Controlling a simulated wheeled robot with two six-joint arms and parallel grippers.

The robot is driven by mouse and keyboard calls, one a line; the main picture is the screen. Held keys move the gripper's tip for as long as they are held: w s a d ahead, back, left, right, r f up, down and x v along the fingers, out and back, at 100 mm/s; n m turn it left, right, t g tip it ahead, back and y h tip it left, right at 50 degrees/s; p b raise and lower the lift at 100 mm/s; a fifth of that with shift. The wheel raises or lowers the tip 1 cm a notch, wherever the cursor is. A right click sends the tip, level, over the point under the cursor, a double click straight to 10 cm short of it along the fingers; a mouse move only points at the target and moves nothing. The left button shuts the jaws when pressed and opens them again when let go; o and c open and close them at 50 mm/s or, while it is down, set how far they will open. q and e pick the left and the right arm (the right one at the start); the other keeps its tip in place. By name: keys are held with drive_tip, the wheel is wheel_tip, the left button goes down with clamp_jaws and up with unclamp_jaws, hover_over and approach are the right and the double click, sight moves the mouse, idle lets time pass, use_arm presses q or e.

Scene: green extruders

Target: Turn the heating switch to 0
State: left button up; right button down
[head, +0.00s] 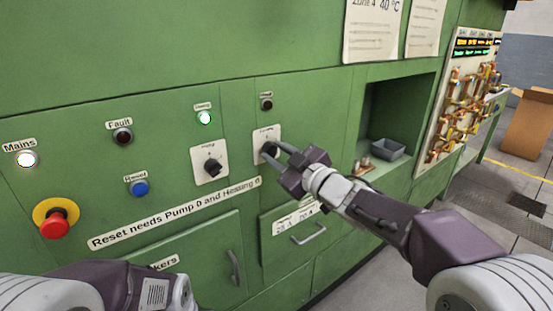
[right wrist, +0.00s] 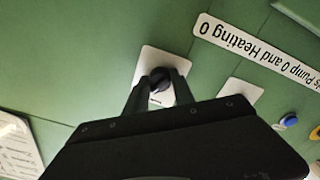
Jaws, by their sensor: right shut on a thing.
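The heating switch (head: 268,151) is a black rotary knob on a white plate, the right one of two such switches on the green panel. My right gripper (head: 276,152) reaches it from the right and is shut on its knob. In the right wrist view the knob (right wrist: 160,79) sits between the two fingertips (right wrist: 158,88), with its plate (right wrist: 149,62) showing around it. The fingers partly hide the knob, so I cannot tell which mark it points to. My left gripper is not in view; only part of my left arm shows at the lower left.
The pump switch (head: 212,167) is just left. A lit lamp (head: 204,118), a dark lamp (head: 266,104), a blue reset button (head: 139,188) and a red emergency stop (head: 54,224) are on the panel. A drawer handle (head: 309,234) sticks out below. A recess with a grey bin (head: 388,149) is right.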

drive_tip(key=n+b, duration=0.2)
drive_tip(key=n, duration=0.3)
drive_tip(key=shift+f, duration=0.1)
drive_tip(key=shift+n, duration=0.4)
idle(0.3)
drive_tip(key=c, duration=1.1)
unclamp_jaws()
drive_tip(key=v, duration=0.9)
drive_tip(key=shift+p, duration=0.35)
